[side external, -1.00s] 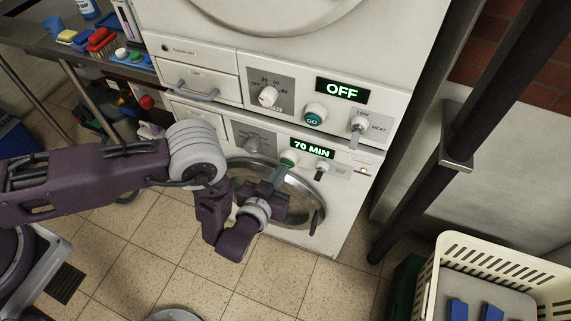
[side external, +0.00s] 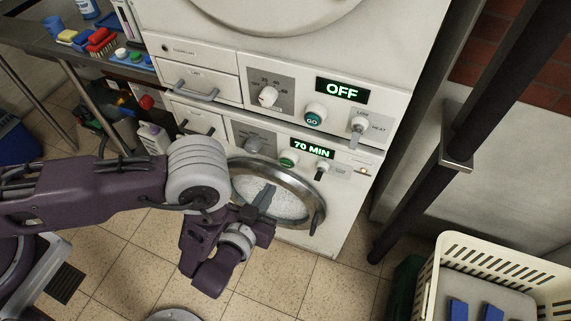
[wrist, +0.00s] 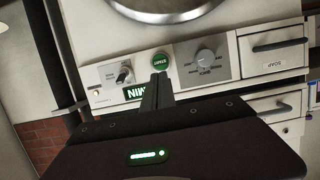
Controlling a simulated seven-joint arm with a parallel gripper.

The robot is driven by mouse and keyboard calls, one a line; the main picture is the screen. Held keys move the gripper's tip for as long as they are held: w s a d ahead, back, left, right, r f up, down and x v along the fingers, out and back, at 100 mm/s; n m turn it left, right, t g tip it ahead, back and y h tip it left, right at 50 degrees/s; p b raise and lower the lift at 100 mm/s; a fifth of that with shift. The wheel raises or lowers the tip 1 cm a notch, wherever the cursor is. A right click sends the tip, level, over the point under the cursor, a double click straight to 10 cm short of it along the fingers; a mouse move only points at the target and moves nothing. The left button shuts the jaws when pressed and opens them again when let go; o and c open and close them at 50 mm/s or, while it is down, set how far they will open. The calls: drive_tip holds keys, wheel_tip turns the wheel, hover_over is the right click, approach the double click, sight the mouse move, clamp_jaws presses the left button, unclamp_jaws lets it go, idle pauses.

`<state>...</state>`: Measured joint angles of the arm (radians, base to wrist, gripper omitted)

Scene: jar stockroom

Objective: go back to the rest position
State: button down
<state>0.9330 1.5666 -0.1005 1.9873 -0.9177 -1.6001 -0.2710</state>
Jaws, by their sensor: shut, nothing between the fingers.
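My gripper (side external: 268,192) is shut and empty. In the side external view it is in front of the lower machine's round door (side external: 275,203), below the control panel and apart from the green button (side external: 288,158). In the wrist view, the shut fingers (wrist: 157,90) show below the green start button (wrist: 161,61), and they cover part of the display. The lower display (side external: 312,148) reads 70 MIN. The upper display (side external: 342,90) reads OFF.
A cream basket (side external: 437,285) with blue items stands at bottom right. A dark pipe (side external: 425,170) runs beside the machines. A bench (side external: 40,42) with brushes and bottles is at upper left. Tiled floor (side external: 130,265) is open below my arm.

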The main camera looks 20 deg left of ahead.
drive_tip(key=w+d+r+n+g+h, duration=0.15)
drive_tip(key=w+r, duration=0.25)
drive_tip(key=r, duration=0.4)
drive_tip(key=w+r+n+g, duration=0.1)
drive_tip(key=w+r+g, duration=0.1)
drive_tip(key=w+r, duration=0.35)
drive_tip(key=s+a+r+g+h, duration=0.15)
drive_tip(key=a+r, duration=0.25)
drive_tip(key=r, duration=1)
drive_tip(key=s+a+r+m+g, duration=0.2)
drive_tip(key=s+a+r, duration=0.5)
drive_tip(key=r, duration=0.1)
drive_tip(key=s+a+r+g+y, duration=0.1)
drive_tip(key=s+a, duration=0.5)
drive_tip(key=s, duration=0.5)
drive_tip(key=s+a+r+g+y, duration=0.1)
drive_tip(key=s+a+y, duration=0.1)
drive_tip(key=s+a, duration=0.5)
drive_tip(key=s, duration=0.4)
drive_tip(key=shift+s+r, duration=0.15)
drive_tip(key=shift+m, duration=0.25)
